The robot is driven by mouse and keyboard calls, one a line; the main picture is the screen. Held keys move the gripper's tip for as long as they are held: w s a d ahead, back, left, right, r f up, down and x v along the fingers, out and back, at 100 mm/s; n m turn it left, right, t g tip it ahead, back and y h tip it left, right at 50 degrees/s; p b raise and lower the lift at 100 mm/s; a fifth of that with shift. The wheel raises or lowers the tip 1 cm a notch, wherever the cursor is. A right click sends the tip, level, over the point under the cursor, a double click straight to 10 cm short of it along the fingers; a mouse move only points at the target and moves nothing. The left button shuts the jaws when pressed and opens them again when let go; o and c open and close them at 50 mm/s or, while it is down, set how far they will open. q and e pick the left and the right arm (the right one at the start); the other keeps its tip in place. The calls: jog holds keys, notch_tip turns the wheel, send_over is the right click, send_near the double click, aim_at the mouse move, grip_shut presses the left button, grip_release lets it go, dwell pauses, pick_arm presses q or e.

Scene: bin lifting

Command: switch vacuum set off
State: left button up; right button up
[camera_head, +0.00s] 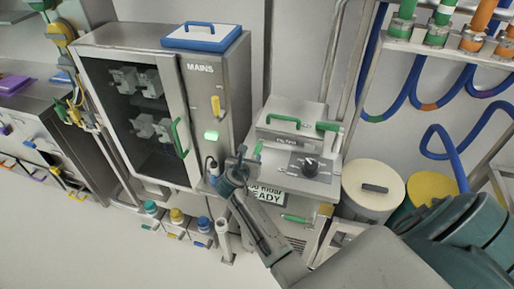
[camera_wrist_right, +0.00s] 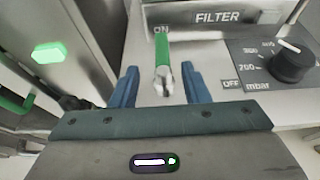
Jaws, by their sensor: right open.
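The vacuum set (camera_head: 325,183) is a grey metal unit with a sloped top, right of the cabinet. Its toggle lever has a green grip (camera_wrist_right: 162,52) and a metal base, and it points up toward the ON label; OFF is printed lower right. The lever's green tip (camera_head: 257,148) also shows in the head view. My right gripper (camera_head: 238,168) is at the front left of the unit. In the right wrist view its two blue fingers (camera_wrist_right: 160,87) are open, one on each side of the lever's base, without visible contact. My left gripper is out of view.
A black mbar knob (camera_wrist_right: 292,62) sits right of the lever. The FILTER box (camera_head: 291,119) with green handles stands behind. A MAINS cabinet (camera_head: 215,100) with a lit green button (camera_head: 212,135) is close on the left. A cream-lidded drum (camera_head: 373,182) stands right.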

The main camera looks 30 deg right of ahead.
aim_at(258, 148)
jog(key=p+x, duration=0.1)
jog(key=x, duration=0.9)
jog(key=shift+s+d+p, duration=0.1)
jog(key=shift+p, duration=0.25)
grip_shut()
